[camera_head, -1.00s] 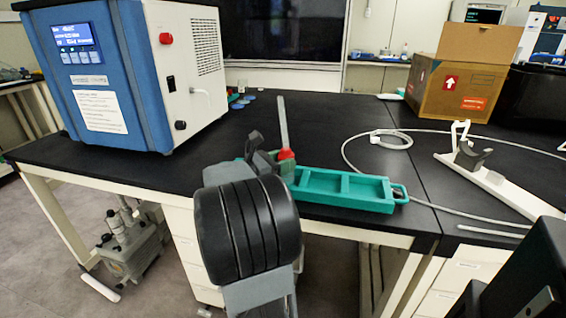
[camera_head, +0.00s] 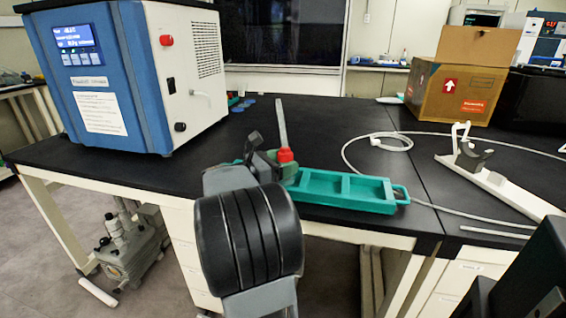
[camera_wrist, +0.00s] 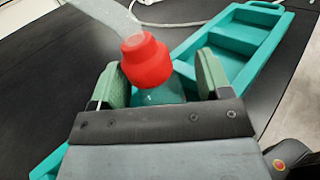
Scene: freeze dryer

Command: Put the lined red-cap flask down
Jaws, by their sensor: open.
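The red-cap flask shows mainly as its red cap (camera_head: 286,155), with a pale grey line (camera_head: 281,120) rising from it. In the wrist view the cap (camera_wrist: 146,60) is between the green fingers of my gripper (camera_wrist: 163,68). The fingers are apart, with a visible gap between the cap and the right finger. The flask's body below the cap is mostly hidden. The cap is over the left part of a teal tray (camera_head: 345,205); I cannot tell how the flask's base rests. My gripper (camera_head: 270,163) is partly hidden by my wrist in the head view.
The tray's right compartments look empty. A blue and white freeze dryer (camera_head: 130,75) stands on the black bench at left. At right are a loose cable (camera_head: 345,150), a white stand (camera_head: 490,180) and a cardboard box (camera_head: 455,90). The bench behind the tray is mostly clear.

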